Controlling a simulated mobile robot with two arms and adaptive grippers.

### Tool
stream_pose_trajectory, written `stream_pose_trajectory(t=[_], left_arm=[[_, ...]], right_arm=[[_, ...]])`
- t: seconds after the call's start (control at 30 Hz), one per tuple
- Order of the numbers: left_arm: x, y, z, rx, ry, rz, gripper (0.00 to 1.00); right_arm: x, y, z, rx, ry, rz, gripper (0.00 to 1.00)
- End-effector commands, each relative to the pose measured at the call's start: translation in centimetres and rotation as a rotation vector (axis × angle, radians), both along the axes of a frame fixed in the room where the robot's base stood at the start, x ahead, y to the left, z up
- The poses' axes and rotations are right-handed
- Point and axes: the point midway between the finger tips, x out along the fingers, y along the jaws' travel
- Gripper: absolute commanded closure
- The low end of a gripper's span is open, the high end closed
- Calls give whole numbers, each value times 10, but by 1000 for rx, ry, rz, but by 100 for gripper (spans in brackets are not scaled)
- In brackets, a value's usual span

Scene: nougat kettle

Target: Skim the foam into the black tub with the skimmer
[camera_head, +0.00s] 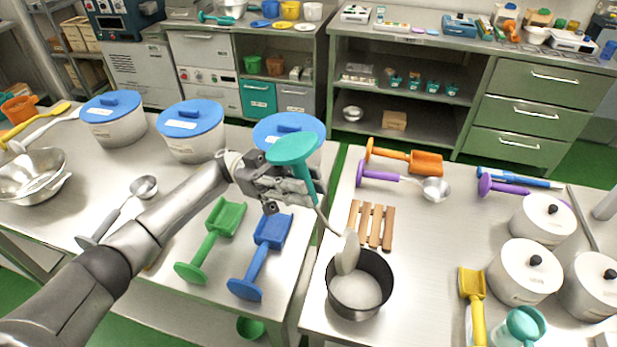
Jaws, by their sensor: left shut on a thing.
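My left gripper (297,187) is shut on the teal handle of a skimmer (347,252). The handle has a wide round teal end on top and stands steeply tilted. The skimmer's pale round head hangs at the far rim of a dark, round, open vessel (344,304), partly over its mouth. I cannot tell whether the head touches the rim. A pale grey-white layer (360,290) shows inside the vessel. I cannot tell whether this vessel is the black tub or the kettle. My right gripper is not in view.
A wooden slatted rack (375,224) lies behind the vessel. A yellow scoop (472,285) and white lidded pots (526,270) stand to the right. Green (223,217) and blue scoops (272,232) lie on the left table, with blue-lidded pots (192,145) behind. A gap separates the tables.

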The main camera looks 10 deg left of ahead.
Motion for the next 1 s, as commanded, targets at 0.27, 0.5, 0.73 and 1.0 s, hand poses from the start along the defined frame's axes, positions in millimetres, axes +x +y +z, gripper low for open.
stream_pose_trajectory(t=[0.27, 0.5, 0.73, 1.0], left_arm=[[0, 1, 18, 273, -79, 0, 100], [0, 1, 22, 458, -129, 0, 100], [0, 0, 26, 610, -171, -2, 100], [1, 0, 31, 778, -220, -2, 100]], right_arm=[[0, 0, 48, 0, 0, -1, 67], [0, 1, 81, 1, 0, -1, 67], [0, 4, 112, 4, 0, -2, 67], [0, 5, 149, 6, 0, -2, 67]])
